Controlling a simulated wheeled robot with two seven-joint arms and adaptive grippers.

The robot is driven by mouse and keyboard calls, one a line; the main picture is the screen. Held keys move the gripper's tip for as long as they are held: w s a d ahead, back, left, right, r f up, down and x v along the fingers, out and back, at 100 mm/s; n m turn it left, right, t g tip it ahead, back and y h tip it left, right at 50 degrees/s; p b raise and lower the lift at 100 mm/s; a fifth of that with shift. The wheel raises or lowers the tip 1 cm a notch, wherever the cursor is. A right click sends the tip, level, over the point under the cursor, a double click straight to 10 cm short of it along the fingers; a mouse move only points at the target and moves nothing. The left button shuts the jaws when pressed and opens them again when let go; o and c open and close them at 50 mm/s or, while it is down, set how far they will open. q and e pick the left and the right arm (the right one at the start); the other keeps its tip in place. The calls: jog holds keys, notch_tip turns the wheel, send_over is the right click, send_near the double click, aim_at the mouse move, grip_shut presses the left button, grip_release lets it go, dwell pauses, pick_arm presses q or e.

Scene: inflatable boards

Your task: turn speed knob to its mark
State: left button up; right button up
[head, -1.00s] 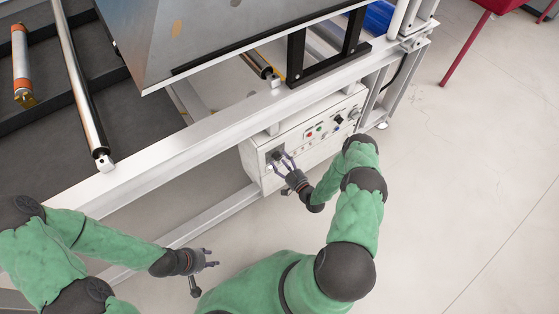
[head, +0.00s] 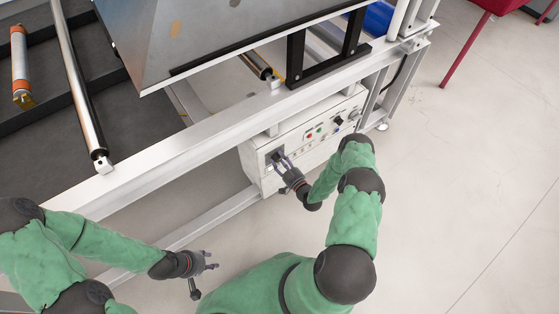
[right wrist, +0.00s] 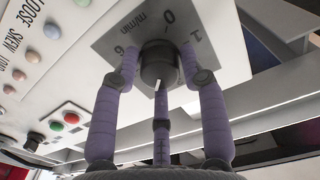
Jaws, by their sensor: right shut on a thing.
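The speed knob (right wrist: 158,62) is a dark round knob on a grey dial plate marked 0, 1, 6 and m/min, with a white line on its near side. In the head view its dark plate (head: 273,154) is at the left end of the white control box (head: 318,132). My right gripper (right wrist: 160,75) is shut on the knob, with purple-grey fingers on both sides and one below. It also shows in the head view (head: 283,163), where it hides most of the knob. My left gripper (head: 207,268) is open and empty, low above the floor, away from the box.
Coloured buttons, a red button (right wrist: 71,118), a green button (right wrist: 56,126) and another black knob (right wrist: 34,141) are on the same panel. A metal frame rail (head: 215,128) runs above the box. Open floor (head: 450,190) lies to the right.

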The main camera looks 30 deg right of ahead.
jog(key=shift+w+a+r, duration=0.1)
jog(key=shift+r, duration=0.1)
jog(key=o, duration=1.1)
jog(key=shift+s+f, duration=0.1)
jog(key=shift+s, duration=0.45)
jog(key=s, duration=0.7)
jog(key=s+d, duration=0.1)
jog(key=s, duration=0.3)
